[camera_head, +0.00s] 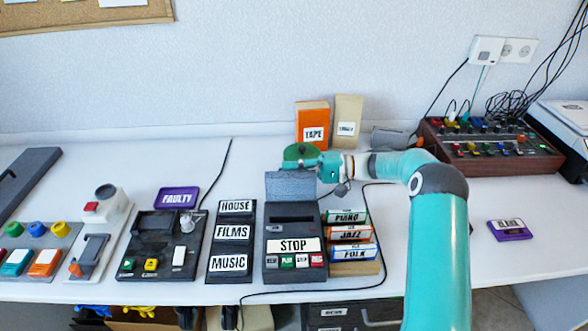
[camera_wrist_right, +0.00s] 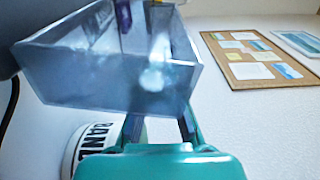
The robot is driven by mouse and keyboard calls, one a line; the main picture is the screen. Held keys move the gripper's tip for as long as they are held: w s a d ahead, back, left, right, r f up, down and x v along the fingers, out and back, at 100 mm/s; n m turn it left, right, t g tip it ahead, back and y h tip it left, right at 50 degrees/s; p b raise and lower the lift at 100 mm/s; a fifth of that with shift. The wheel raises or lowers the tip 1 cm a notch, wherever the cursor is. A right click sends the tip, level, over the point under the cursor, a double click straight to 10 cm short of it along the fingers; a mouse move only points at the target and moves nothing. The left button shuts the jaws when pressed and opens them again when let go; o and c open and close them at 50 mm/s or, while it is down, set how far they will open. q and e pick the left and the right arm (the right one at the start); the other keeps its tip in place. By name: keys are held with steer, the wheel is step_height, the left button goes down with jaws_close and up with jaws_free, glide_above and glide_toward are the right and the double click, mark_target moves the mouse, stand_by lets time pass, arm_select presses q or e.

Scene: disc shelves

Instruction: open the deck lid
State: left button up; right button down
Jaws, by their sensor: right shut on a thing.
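The dark grey deck (camera_head: 293,235) stands near the front middle of the table, with a STOP label and a row of small buttons. Its grey lid (camera_head: 290,187) stands raised at the back edge of the deck, and the deck's top is exposed. In the right wrist view the lid (camera_wrist_right: 110,75) looks like a shallow, bluish, see-through tray close in front of the fingers. My right gripper (camera_head: 300,166) reaches in from the right and is shut on the lid's upper edge; its fingers also show in the wrist view (camera_wrist_right: 160,125). My left gripper is not in view.
Left of the deck is a black holder (camera_head: 231,240) labelled HOUSE, FILMS, MUSIC. Right of it is a rack of labelled tapes (camera_head: 352,253). Orange and tan boxes (camera_head: 312,115) stand behind. A mixer (camera_head: 490,160) is at back right. The table right of my arm is mostly free.

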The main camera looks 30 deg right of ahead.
steer(key=n+b, duration=0.1)
steer(key=b, duration=0.2)
steer(key=shift+s+a+n+b, duration=0.25)
steer(key=shift+s+n+b, duration=0.05)
steer(key=shift+s+n, duration=0.1)
steer(key=shift+s+a+r+n+b, duration=0.15)
steer(key=shift+r+n+b, duration=0.15)
steer(key=shift+b, duration=0.2)
steer(key=shift+r, duration=0.1)
steer(key=c, duration=1.3)
jaws_free()
steer(key=shift+r, duration=0.1)
steer(key=shift+d, duration=0.2)
steer(key=v, duration=1.1)
steer(key=shift+s+d, duration=0.15)
steer(key=shift+d, duration=0.2)
